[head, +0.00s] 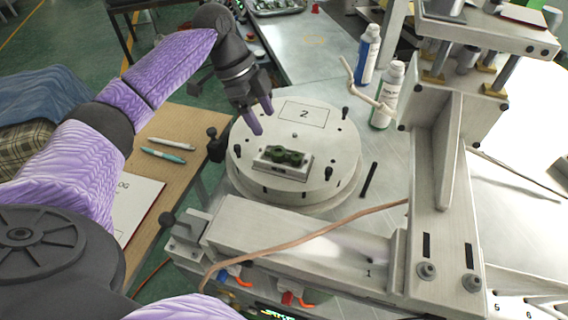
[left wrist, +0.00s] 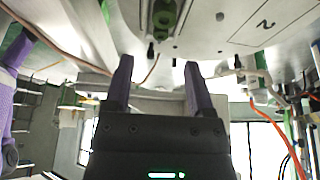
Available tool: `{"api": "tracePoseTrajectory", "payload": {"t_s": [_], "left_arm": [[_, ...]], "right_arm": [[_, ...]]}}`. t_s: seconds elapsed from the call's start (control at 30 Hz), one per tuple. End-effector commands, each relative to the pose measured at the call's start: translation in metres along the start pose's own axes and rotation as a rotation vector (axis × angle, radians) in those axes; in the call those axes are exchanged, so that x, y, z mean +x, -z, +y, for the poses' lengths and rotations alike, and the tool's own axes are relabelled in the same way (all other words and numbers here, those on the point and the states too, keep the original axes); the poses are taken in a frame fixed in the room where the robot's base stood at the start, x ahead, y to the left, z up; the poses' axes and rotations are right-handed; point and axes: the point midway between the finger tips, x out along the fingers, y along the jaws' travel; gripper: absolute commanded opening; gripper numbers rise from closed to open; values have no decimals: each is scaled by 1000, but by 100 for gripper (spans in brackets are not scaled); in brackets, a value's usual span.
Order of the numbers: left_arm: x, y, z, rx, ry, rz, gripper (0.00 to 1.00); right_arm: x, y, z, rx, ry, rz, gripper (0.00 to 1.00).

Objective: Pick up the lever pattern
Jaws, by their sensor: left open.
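The lever pattern (head: 287,156) is a small dark green part. It lies in a metal block (head: 283,170) on top of the round white plate (head: 338,136) marked 2. My left gripper (head: 262,119) is open and empty, above the far left part of the plate, with its fingers pointing down and apart from the pattern. In the left wrist view, the green pattern (left wrist: 164,17) shows at the top edge, beyond the open left fingertips (left wrist: 158,64). My right gripper is not in view.
A metal press frame (head: 440,150) stands to the right, its base beam (head: 300,232) running in front of the plate. Black knobs stick up from the plate. Bottles (head: 387,95) stand behind it. A wooden desk (head: 175,125) with pens is at the left.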

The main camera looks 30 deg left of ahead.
Motion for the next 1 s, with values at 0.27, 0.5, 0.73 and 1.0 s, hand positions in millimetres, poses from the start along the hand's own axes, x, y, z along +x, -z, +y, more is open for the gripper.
{"api": "tracePoseTrajectory", "payload": {"t_s": [0.27, 0.5, 0.73, 1.0], "left_arm": [[45, 0, -1, 1, -1, 1, 70], [79, 8, -7, 1, -1, 2, 70], [102, 9, -7, 1, -1, -3, 70], [104, 7, -6, 0, -7, -7, 25]], "right_arm": [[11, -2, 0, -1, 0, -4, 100], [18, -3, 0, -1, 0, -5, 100], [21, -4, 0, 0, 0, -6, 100], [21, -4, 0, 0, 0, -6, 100]]}}
